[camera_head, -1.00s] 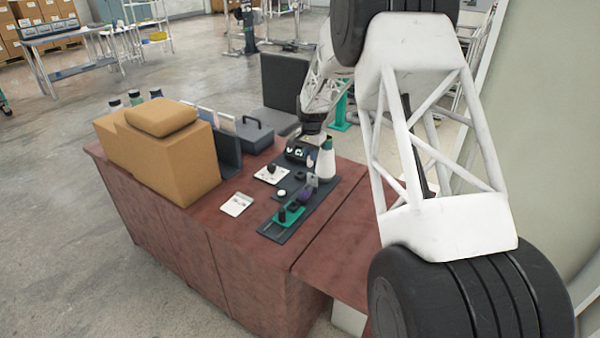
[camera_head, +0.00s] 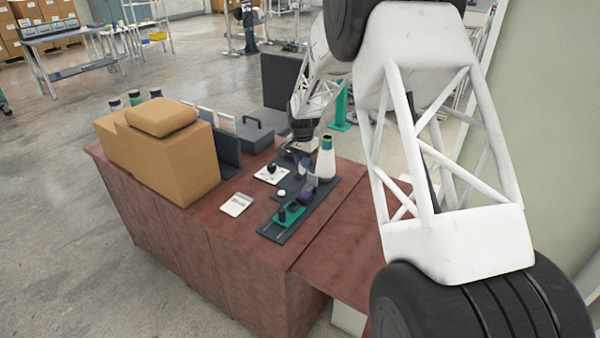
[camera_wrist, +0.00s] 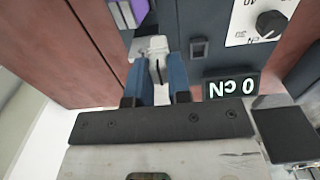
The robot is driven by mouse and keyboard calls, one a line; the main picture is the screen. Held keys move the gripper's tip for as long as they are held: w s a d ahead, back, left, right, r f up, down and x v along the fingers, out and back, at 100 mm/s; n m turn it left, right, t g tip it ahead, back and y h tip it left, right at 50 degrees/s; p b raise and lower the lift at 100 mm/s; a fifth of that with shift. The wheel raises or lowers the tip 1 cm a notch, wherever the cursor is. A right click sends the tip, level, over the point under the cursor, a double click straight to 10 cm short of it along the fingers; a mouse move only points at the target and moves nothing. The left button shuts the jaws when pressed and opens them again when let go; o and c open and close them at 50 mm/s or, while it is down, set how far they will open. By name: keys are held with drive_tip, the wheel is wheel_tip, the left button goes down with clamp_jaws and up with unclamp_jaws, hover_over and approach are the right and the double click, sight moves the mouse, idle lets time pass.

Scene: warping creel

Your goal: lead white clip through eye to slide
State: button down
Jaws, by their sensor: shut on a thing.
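My gripper (camera_wrist: 164,82) has blue fingers closed on the white clip (camera_wrist: 153,48), which sticks out beyond the fingertips in the wrist view. In the head view my gripper (camera_head: 299,148) is low over the far end of the dark base strip (camera_head: 272,230), and the clip cannot be made out. A green piece with dark knobs (camera_head: 291,212), perhaps the slide, sits on the near end of the strip. A purple part (camera_head: 307,193) stands behind it and also shows at the wrist view's top edge (camera_wrist: 122,15). I cannot clearly identify the eye.
A white cone (camera_head: 326,163) stands right beside my gripper. Cardboard boxes (camera_head: 165,160) fill the table's left.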

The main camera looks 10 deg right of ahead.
drive_tip(key=shift+s+a, duration=0.85)
drive_tip(key=shift+s, duration=0.05)
drive_tip(key=shift+s, duration=0.1)
drive_tip(key=s+a, duration=0.3)
drive_tip(key=s, duration=0.4)
drive_tip(key=shift+a, duration=0.25)
drive_tip(key=shift+s+f, duration=0.1)
drive_tip(key=shift+f, duration=0.1)
idle(0.5)
drive_tip(key=shift+f, duration=2.4)
drive_tip(key=shift+f, duration=1.35)
idle(0.8)
drive_tip(key=c, duration=0.7)
unclamp_jaws()
drive_tip(key=shift+c, duration=0.2)
